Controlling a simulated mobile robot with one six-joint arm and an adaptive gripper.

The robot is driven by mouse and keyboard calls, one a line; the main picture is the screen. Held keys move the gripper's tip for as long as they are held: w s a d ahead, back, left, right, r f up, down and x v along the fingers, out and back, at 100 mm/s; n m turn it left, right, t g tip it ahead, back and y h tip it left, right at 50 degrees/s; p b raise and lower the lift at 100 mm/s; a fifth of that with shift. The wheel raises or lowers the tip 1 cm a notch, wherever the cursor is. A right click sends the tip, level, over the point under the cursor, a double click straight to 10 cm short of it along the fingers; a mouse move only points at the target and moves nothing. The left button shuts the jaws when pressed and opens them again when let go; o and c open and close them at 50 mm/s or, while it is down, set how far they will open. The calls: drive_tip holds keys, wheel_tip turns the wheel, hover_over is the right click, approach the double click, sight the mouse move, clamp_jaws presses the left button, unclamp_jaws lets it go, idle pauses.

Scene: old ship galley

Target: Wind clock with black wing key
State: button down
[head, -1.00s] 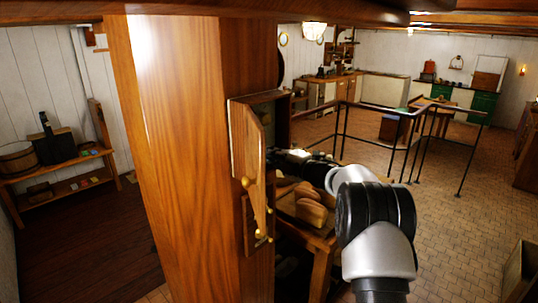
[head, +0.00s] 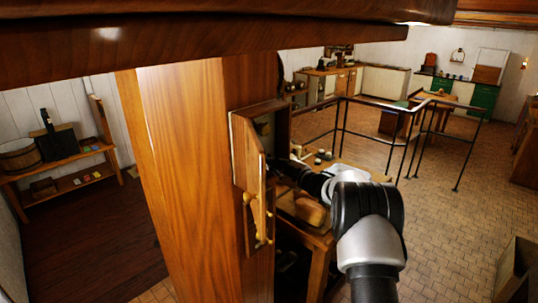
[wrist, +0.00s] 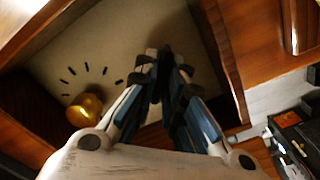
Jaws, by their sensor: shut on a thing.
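A wooden clock case (head: 262,110) is fixed to the side of a broad wooden post, with its door (head: 247,150) swung open. The wrist view shows the pale clock face (wrist: 120,45) with short black marks, inside a wooden frame. A round brass piece (wrist: 85,108) is at its lower left. My gripper (wrist: 165,62) is in front of the face, its fingers shut on a dark thing, apparently the black wing key (wrist: 166,66). The fingers largely hide the key, and I cannot tell whether it touches the face. In the head view, the fingertips are hidden near the case.
The post (head: 190,180) blocks much of the head view. A wooden table (head: 315,235) with loaf-like things stands below my arm. Metal railings (head: 375,130) stand behind; tiled floor (head: 450,220) is open to the right.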

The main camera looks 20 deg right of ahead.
drive_tip(key=shift+r+m+p, duration=0.15)
drive_tip(key=shift+m+p, duration=0.65)
drive_tip(key=shift+m, duration=0.4)
drive_tip(key=m, duration=0.4)
drive_tip(key=shift+m, duration=0.3)
drive_tip(key=m, duration=1.4)
drive_tip(key=shift+m, duration=0.3)
drive_tip(key=m, duration=0.7)
drive_tip(key=c, duration=1.7)
unclamp_jaws()
drive_tip(key=v, duration=0.6)
